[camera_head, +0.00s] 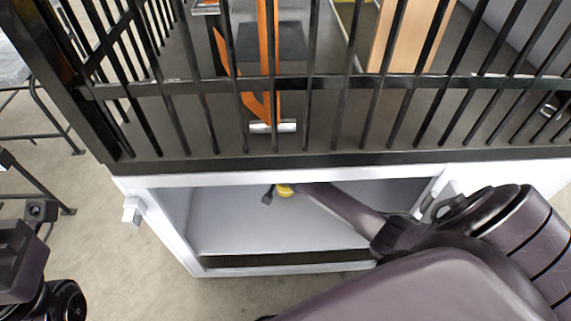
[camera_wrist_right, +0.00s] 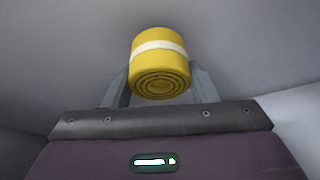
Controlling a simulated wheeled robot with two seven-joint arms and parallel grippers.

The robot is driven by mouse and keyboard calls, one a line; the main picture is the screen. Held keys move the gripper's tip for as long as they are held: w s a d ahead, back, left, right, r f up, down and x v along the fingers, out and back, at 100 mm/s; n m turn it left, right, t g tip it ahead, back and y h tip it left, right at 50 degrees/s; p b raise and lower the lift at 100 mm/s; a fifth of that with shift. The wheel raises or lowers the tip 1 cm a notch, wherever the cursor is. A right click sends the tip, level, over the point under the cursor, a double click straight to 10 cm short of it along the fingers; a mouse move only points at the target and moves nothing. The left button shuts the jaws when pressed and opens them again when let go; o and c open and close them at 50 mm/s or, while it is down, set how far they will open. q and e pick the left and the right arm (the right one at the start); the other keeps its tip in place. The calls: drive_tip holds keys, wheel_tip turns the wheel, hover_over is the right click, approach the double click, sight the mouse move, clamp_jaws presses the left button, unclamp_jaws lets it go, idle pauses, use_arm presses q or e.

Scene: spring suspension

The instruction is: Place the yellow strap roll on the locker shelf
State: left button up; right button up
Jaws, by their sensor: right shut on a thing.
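The yellow strap roll (camera_head: 285,190) has a white band and shows its spiral end in the right wrist view (camera_wrist_right: 160,68). My right gripper (camera_head: 276,193) is shut on it, with a grey finger on each side in the right wrist view (camera_wrist_right: 160,88). My right arm reaches from the right into the white open-fronted locker and holds the roll inside, near the top of the opening. The pale locker shelf (camera_head: 240,236) shows below the roll. I cannot tell the exact gap between them.
The locker's white frame (camera_head: 170,235) surrounds the opening, with a dark gap along the lower front. A black barred fence (camera_head: 270,163) stands above and behind it. The visible shelf area is clear. A dark metal table frame (camera_head: 38,100) stands at the left.

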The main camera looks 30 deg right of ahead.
drive_tip(key=shift+f, duration=0.4)
drive_tip(key=o, duration=1.1)
drive_tip(key=shift+c, duration=0.2)
